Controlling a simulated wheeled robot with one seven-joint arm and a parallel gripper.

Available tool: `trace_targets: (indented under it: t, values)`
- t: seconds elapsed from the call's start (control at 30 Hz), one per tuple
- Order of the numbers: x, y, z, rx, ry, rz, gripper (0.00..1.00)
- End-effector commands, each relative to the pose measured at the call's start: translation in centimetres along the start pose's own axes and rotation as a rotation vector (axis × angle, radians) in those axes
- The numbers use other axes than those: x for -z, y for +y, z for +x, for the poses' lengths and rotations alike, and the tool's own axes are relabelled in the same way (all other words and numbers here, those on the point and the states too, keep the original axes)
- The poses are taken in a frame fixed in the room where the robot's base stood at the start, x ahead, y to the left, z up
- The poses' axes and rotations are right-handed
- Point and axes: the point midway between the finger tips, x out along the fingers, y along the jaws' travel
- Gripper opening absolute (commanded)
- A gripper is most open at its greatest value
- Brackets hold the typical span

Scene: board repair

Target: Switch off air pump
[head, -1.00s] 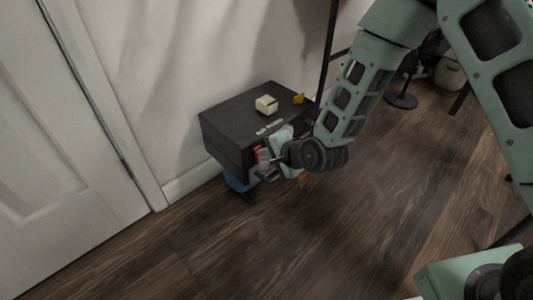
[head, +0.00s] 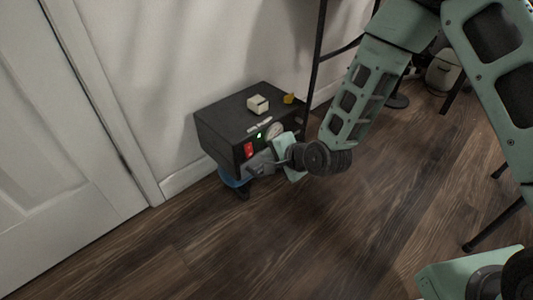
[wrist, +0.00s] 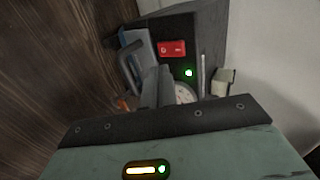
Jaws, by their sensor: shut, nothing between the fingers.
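The air pump is a black box (head: 222,122) on the floor against the wall. Its front has a red switch (head: 248,150), a lit green lamp (head: 259,135) and a round dial (head: 273,129). In the wrist view, the red switch (wrist: 172,49) is in plain sight, with the green lamp (wrist: 189,73) lit below it; the dial (wrist: 184,95) is partly hidden by my gripper. My gripper (head: 250,169) is shut and empty. It is in front of the pump's lower front, just below the switch. I cannot tell whether it touches the pump.
A white door (head: 60,130) is at left. A black-framed stand is behind to the right. Open wooden floor (head: 230,250) is in front.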

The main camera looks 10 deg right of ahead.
Motion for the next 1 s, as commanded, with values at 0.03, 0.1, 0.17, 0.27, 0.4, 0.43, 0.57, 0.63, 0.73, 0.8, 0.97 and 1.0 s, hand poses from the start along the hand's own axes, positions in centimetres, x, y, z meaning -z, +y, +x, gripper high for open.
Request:
trace_targets:
  t: [0.03,0.1,0.17,0.27,0.4,0.43,0.57,0.63,0.73,0.8,0.97,1.0]
  values:
    - [0.0,-0.3,-0.9,-0.001,0.0,0.001,0.0]
    - [0.0,-0.3,-1.8,-0.001,0.0,0.001,0.0]
    - [0.0,-0.3,-2.7,-0.002,-0.001,0.001,0.0]
    - [0.0,-0.3,-4.2,-0.002,0.0,0.001,0.0]
    - [0.1,-0.3,-6.4,-0.002,0.001,0.001,0.0]
    - [0.0,-0.3,-6.8,-0.001,0.001,0.001,0.0]
    - [0.0,-0.2,-7.8,0.0,0.0,0.0,0.0]
    - [0.0,-0.1,-8.1,0.001,0.0,0.0,0.0]
    - [0.0,-0.1,-8.2,0.001,0.0,0.0,0.0]
    - [0.0,0.0,-8.1,0.001,0.0,0.0,0.0]
    - [0.0,0.0,-8.1,0.0,0.0,0.0,0.0]
    - [0.1,-0.1,-8.2,0.0,0.001,0.0,0.0]
